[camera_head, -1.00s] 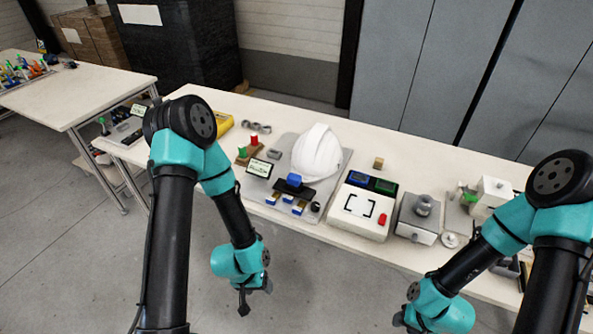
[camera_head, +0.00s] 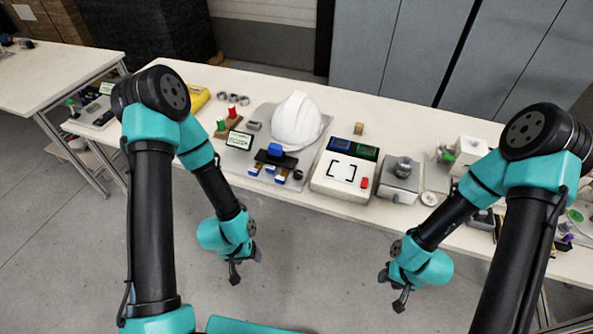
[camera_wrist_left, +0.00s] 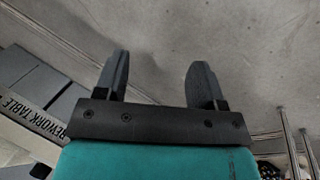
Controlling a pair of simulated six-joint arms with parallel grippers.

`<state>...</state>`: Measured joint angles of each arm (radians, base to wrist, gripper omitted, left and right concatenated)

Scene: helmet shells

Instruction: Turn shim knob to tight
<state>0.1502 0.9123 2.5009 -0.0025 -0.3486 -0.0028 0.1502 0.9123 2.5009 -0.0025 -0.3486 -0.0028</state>
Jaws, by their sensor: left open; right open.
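A white helmet shell (camera_head: 297,121) sits on a grey plate (camera_head: 325,124) on the long table. A small black knob (camera_head: 298,175) stands at the plate's front right. A round grey knob (camera_head: 403,167) tops a grey box (camera_head: 399,183) further right. I cannot tell which one is the shim knob, and no setting is readable. My left gripper (camera_head: 236,274) is open and empty over the floor in front of the table; its spread fingers show in the left wrist view (camera_wrist_left: 159,85). My right gripper (camera_head: 398,298) hangs open in front of the table, apart from everything.
A white device (camera_head: 333,188) with a red button (camera_head: 364,183) stands between the plate and the grey box. A blue block on a black holder (camera_head: 276,155) and a small display (camera_head: 239,140) are left of the black knob. The floor before the table is clear.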

